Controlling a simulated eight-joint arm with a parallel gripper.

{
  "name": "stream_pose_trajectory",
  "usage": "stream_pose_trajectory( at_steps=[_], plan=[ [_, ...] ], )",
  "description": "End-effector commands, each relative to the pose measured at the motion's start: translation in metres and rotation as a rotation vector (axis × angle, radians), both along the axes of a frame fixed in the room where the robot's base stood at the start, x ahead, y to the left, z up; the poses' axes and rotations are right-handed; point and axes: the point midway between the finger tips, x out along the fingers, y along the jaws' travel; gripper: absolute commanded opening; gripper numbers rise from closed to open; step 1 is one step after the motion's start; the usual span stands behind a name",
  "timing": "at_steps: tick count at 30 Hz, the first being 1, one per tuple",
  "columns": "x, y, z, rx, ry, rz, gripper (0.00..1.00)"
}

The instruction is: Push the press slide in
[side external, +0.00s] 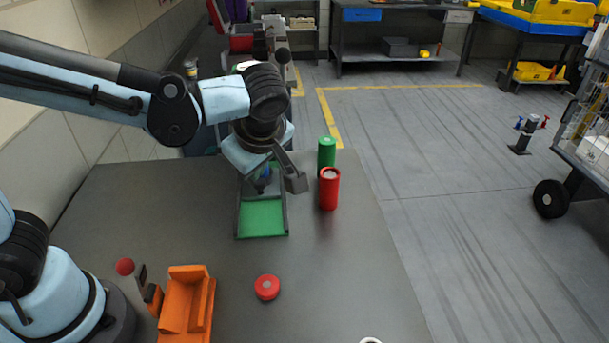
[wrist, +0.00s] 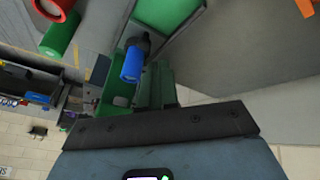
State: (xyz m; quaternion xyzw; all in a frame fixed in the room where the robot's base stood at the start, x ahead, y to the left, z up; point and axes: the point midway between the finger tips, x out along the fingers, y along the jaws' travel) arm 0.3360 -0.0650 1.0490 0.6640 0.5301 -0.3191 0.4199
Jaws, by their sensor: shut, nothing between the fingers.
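A green-floored channel with dark side rails (side external: 262,218) lies on the table and shows in the wrist view (wrist: 165,10). I cannot tell for certain which part is the press slide. Contact between the fingertips and any part cannot be made out.
A red can (side external: 329,190) and a green can (side external: 326,153) stand right of the channel. An orange fixture (side external: 187,304) and a red round button-like piece (side external: 267,288) are at the front.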

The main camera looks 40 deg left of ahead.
Motion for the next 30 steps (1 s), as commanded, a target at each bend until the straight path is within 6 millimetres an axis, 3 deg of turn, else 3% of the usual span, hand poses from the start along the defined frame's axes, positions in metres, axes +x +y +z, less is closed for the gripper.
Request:
stream_pose_trajectory(
  at_steps=[4,10,17,30],
  plan=[
    [-0.022,-0.006,-0.005,-0.006,-0.121,0.122,0.0],
    [-0.031,-0.006,-0.009,-0.017,-0.195,0.2,0.0],
    [-0.025,0.004,-0.026,-0.018,-0.199,0.206,0.0],
    [-0.005,0.034,-0.078,-0.017,-0.196,0.205,0.0]
  ],
)
